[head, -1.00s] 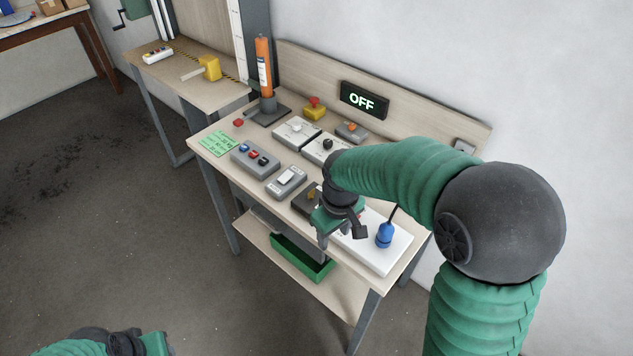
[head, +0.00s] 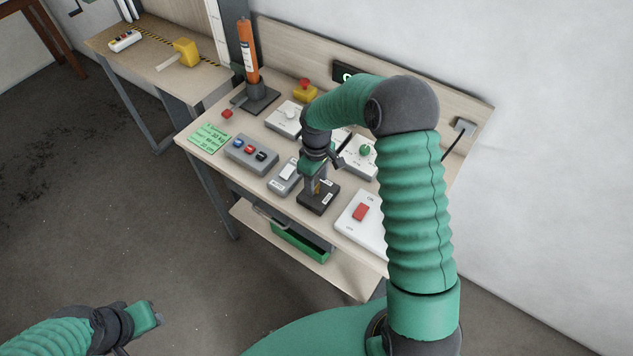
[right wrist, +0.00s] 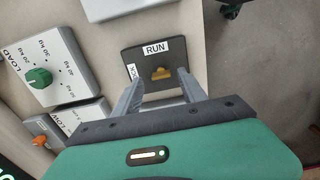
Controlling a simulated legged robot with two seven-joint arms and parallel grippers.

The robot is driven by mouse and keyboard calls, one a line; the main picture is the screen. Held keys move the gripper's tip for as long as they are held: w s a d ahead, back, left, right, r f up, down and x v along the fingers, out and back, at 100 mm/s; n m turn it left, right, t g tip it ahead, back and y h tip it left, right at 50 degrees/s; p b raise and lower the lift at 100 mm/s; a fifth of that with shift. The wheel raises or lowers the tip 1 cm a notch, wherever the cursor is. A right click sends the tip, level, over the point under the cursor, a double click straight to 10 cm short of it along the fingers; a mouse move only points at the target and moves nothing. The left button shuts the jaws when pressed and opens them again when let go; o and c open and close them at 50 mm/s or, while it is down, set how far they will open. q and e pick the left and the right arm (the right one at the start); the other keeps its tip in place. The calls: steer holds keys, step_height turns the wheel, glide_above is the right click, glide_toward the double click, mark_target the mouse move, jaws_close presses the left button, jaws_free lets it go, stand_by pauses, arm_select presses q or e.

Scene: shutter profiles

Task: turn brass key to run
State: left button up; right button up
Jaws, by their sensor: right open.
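The brass key (right wrist: 161,73) sits in a dark key switch box (right wrist: 146,56). A RUN label is above the key in the right wrist view, and a partly hidden label ending in CK is at its left. In the head view the box (head: 319,200) is below my right gripper (head: 315,184). My right gripper (right wrist: 160,80) is open, with one finger on each side of the key; I cannot tell if they touch it. My left gripper (head: 152,318) is low at the left, away from the bench; its jaws are unclear.
An orange cylinder (head: 249,52) stands at the back left.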

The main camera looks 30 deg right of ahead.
steer(key=shift+f, duration=0.85)
steer(key=shift+s+r, duration=0.1)
steer(key=shift+s, duration=0.1)
steer(key=shift+w, duration=0.1)
jaws_close()
